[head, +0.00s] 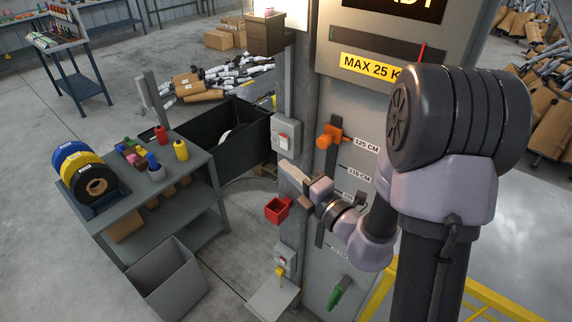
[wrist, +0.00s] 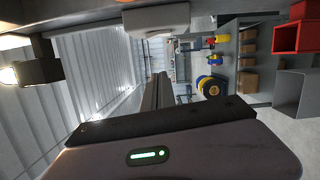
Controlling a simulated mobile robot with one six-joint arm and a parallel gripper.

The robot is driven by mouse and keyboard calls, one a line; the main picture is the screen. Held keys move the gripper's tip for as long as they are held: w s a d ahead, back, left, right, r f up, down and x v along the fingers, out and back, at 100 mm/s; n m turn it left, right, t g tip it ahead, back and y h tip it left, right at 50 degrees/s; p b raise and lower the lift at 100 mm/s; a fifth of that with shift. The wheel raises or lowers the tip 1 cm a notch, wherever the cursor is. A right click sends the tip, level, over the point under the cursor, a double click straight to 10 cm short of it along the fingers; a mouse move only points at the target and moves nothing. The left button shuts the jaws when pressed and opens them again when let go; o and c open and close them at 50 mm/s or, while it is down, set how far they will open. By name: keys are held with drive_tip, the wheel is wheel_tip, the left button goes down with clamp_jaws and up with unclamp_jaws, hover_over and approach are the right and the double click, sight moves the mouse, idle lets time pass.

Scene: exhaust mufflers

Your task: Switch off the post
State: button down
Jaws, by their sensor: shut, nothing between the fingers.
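A grey post (head: 298,80) stands near the middle of the head view. An upper grey switch box (head: 286,136) with a small red and white switch is fixed to it. A lower grey box (head: 284,257), also with a red part, sits further down; I cannot tell which box serves the post. My gripper (head: 287,177) is shut and empty, just below the upper box and apparently apart from it. In the wrist view my gripper's dark fingers (wrist: 158,92) point away from the camera, and a pale grey box (wrist: 156,19) shows at the top. The switch positions are too small to read.
A red bin (head: 278,210) hangs just below my gripper; it also shows in the wrist view (wrist: 298,36). An orange handle (head: 329,136) and a green handle (head: 340,292) stick out from the panel at right. A grey shelf (head: 190,166) with spools stands left.

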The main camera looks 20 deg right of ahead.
sight(286, 148)
drive_tip(key=w, duration=0.4)
drive_tip(key=w+d+p, duration=0.1)
drive_tip(key=w, duration=0.1)
drive_tip(key=shift+w+r, duration=0.35)
drive_tip(key=shift+w, duration=0.05)
drive_tip(key=shift+w+d, duration=0.1)
drive_tip(key=shift+w, duration=0.1)
